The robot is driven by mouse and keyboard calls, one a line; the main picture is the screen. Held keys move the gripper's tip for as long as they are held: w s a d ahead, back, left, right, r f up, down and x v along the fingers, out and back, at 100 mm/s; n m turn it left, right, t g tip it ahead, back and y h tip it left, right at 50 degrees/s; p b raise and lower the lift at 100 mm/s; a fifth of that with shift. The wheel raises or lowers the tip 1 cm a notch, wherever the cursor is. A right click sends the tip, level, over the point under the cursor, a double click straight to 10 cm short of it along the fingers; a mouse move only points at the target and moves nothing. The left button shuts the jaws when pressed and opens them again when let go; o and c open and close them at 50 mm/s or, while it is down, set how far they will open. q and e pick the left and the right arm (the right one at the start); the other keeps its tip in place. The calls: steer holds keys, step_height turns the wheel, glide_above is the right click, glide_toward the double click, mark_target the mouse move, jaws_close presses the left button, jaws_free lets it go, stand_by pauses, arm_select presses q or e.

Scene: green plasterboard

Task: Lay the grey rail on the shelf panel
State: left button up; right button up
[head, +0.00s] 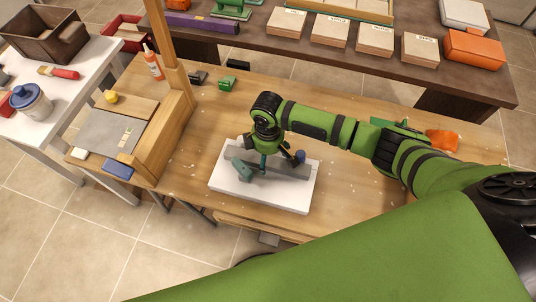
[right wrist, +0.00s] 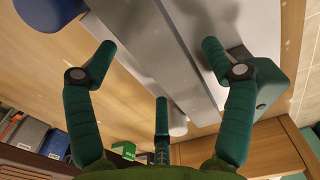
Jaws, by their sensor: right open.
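The grey rail (head: 282,169) lies along the white shelf panel (head: 262,195) on the wooden bench. Whether it touches the panel along its full length I cannot tell. My right gripper (head: 266,164) is above the rail, its arm coming in from the right. In the right wrist view the fingers of this gripper (right wrist: 158,65) are spread apart, with the grey rail (right wrist: 170,50) running between and beyond them. A teal block (right wrist: 272,82) and a dark blue rounded part (right wrist: 50,10) sit at opposite sides. My left gripper is not in view.
A wooden post and frame (head: 165,130) stand left of the panel. A small green item (head: 227,84) and an orange bottle (head: 152,62) are behind. An orange object (head: 442,140) is at the right. Bare bench lies left of the panel.

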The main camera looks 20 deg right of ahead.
step_height(320, 180, up, 11)
steer(key=shift+r, duration=0.15)
stand_by(0.7)
